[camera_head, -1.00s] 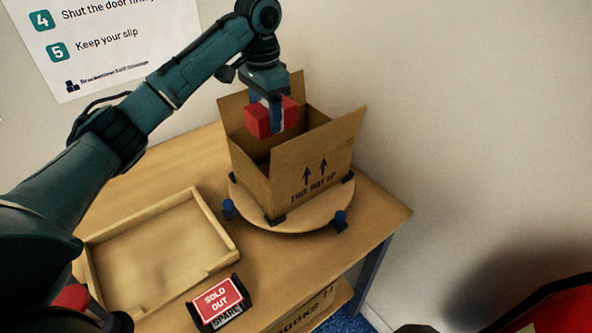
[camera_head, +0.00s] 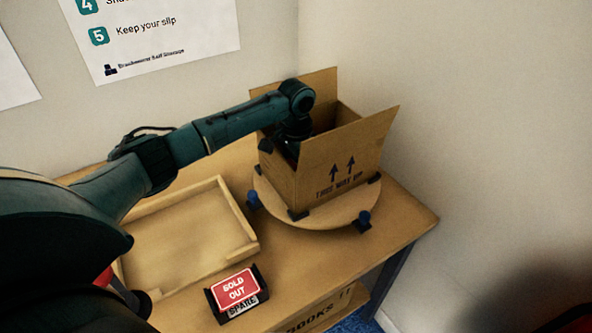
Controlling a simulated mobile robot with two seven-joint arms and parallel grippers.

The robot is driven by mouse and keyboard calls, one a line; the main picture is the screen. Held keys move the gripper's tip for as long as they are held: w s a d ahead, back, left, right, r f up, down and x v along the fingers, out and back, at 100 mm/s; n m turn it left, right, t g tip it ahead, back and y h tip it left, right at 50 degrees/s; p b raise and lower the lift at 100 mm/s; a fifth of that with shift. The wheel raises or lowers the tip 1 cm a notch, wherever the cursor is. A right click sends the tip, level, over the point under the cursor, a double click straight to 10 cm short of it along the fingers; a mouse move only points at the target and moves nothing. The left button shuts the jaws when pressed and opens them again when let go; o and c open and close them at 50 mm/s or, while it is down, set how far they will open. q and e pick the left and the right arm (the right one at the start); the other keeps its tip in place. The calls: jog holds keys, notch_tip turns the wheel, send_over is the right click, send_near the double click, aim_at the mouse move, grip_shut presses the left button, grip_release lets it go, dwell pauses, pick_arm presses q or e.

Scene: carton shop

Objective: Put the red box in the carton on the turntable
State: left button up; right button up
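The open carton (camera_head: 345,158) stands upright on the round wooden turntable (camera_head: 325,216), its flaps spread and arrows printed on its front. My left arm comes in from the left and reaches over the carton's left wall. Its wrist dips into the carton, so the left gripper's fingers are hidden inside. The red box is not visible now; the carton walls and my arm hide the carton's inside. My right gripper is not in view.
An empty wooden tray (camera_head: 247,250) lies left of the turntable on the table (camera_head: 398,222). A wall rises behind.

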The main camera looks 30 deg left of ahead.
pick_arm(q)
jog(key=shift+f, duration=0.35)
jog(key=o, duration=1)
jog(key=shift+f, duration=0.1)
notch_tip(320, 180, up, 12)
jog(key=shift+r+p, duration=0.15)
jog(key=shift+p, duration=0.3)
